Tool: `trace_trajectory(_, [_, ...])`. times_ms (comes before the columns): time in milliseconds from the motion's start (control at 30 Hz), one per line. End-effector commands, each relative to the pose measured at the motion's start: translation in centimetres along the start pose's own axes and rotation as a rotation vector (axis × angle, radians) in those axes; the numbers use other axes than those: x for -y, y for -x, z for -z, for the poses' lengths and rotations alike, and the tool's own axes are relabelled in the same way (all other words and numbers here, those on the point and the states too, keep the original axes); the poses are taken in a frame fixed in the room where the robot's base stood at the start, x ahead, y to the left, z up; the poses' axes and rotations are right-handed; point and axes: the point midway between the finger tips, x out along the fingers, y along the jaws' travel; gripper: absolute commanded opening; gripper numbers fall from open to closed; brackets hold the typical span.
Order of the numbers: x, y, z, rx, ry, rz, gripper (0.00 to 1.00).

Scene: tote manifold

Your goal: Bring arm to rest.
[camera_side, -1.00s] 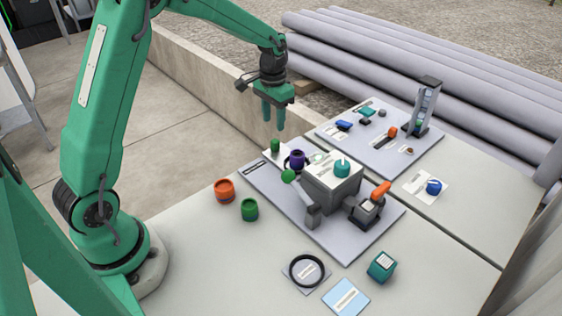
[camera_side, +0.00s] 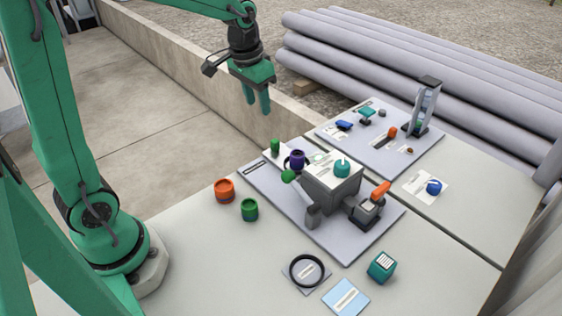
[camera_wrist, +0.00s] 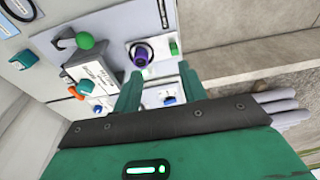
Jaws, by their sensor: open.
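My gripper (camera_side: 258,103) is green and hangs in the air, fingers down, above and behind the back left of the grey board. Its jaws are open, with nothing between them. In the wrist view my gripper's two green fingers (camera_wrist: 158,92) stand apart. Below lies the grey board (camera_side: 360,243) with a grey box unit (camera_side: 330,188). The unit bears a teal knob (camera_side: 342,168), a green ball-ended lever (camera_side: 288,176) and an orange handle (camera_side: 381,190).
An orange cup (camera_side: 225,190) and a green cup (camera_side: 249,209) stand left of the board. A black ring (camera_side: 307,270) and a teal cube (camera_side: 382,266) lie in front. A second board (camera_side: 355,152) with small parts is behind. A low concrete wall (camera_side: 190,65) runs behind the table.

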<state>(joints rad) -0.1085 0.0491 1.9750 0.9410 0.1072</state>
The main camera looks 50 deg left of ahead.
Motion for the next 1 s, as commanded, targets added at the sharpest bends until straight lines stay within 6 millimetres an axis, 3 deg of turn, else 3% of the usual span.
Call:
trace_trajectory(200, [-1.2,3.1,-3.1,-0.067,-0.001,0.002,0.42])
trace_trajectory(500, [-2.5,5.9,-7.8,-0.154,0.0,-0.001,0.42])
trace_trajectory(1000, [-4.0,7.4,-15.0,-0.292,0.002,-0.015,0.42])
